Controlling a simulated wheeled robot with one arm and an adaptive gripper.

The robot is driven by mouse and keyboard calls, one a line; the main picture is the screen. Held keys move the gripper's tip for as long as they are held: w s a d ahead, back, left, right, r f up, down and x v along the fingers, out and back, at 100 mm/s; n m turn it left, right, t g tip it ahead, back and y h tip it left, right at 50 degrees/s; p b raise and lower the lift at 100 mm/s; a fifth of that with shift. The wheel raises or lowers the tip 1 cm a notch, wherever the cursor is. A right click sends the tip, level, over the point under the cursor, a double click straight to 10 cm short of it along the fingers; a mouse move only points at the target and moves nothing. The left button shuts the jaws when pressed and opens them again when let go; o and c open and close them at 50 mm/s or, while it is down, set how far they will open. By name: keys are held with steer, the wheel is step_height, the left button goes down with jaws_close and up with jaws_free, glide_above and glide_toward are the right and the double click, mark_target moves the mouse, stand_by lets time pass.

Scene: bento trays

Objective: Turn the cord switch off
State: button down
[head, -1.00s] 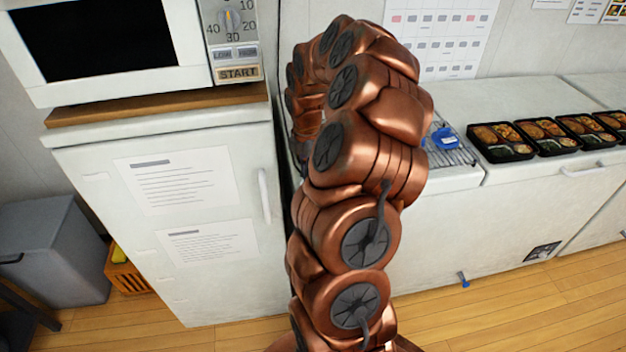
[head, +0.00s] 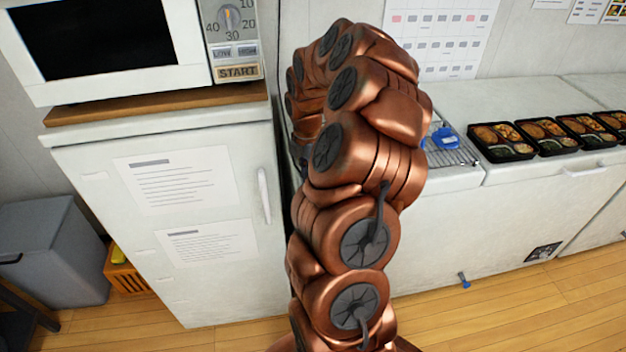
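I cannot make out a cord switch in the head view; it may be hidden behind my copper-coloured arm, which fills the middle of the picture. My gripper is not visible, as the far end of the arm curves away behind its own links, between the small fridge and the white chest freezer. A small blue object (head: 444,138) lies on a wire rack (head: 462,155) on the freezer top, just right of my arm; I cannot tell what it is.
A microwave (head: 190,75) stands on a wooden board (head: 160,103) on the small white fridge (head: 100,180) at left. Several bento trays (head: 500,155) line the white chest freezer (head: 450,230) at right. A grey bin (head: 55,250) and orange crate (head: 125,278) stand at lower left.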

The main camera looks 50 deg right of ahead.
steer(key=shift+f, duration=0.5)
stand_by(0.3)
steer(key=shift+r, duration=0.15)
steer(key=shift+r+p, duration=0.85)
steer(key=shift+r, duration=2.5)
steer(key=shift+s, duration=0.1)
